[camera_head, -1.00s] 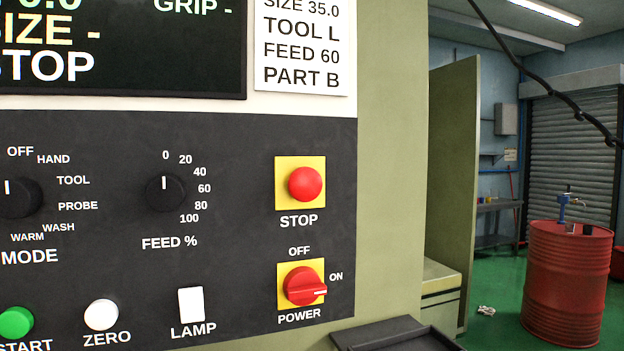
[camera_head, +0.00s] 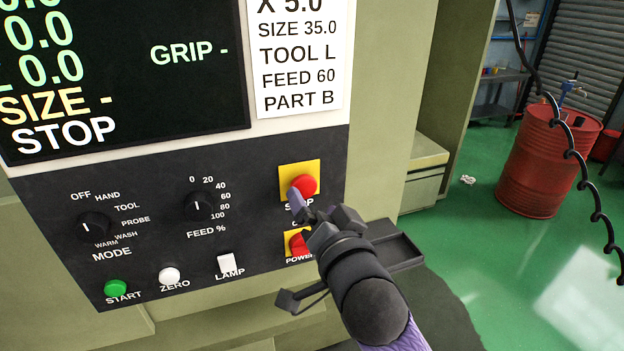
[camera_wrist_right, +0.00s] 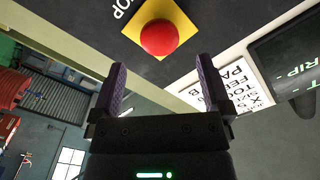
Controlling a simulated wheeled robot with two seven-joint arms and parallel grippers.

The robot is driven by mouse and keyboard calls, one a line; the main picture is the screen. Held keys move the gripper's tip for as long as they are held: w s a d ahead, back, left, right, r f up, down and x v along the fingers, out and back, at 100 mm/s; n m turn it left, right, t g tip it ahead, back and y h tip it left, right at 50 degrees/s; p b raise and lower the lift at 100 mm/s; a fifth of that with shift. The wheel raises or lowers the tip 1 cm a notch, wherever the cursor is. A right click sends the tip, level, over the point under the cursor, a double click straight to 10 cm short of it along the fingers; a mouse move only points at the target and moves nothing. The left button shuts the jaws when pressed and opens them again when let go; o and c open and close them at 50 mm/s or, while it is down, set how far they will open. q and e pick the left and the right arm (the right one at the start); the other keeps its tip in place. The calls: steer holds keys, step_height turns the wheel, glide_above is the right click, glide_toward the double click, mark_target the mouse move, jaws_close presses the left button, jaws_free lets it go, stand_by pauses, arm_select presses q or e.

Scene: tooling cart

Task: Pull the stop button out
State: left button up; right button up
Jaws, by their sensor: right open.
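The red stop button (camera_head: 304,184) sits on a yellow square plate on the dark control panel (camera_head: 140,180), above the power knob. In the right wrist view the round red stop button (camera_wrist_right: 160,38) is beyond my fingertips, roughly centred between them. My right gripper (camera_head: 309,204) comes up from below in the head view and overlaps the STOP label. In the wrist view its two purple fingers (camera_wrist_right: 160,72) are apart with nothing between them. A gap seems to remain between fingers and button. My left gripper is out of view.
The red power knob (camera_head: 298,242) is just below, partly behind my gripper. A dark tray (camera_head: 398,247) juts out to the right of the panel. Start (camera_head: 116,288), zero (camera_head: 169,274) and lamp (camera_head: 227,262) buttons line the lower panel. A red barrel (camera_head: 545,165) stands farther right.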

mark_target(306, 189)
steer(key=x, duration=0.5)
jaws_close()
steer(key=shift+s+p, duration=0.4)
steer(key=shift+p, duration=0.3)
steer(key=shift+s+d, duration=0.15)
steer(key=shift+f, duration=0.1)
jaws_free()
steer(key=shift+s, duration=0.1)
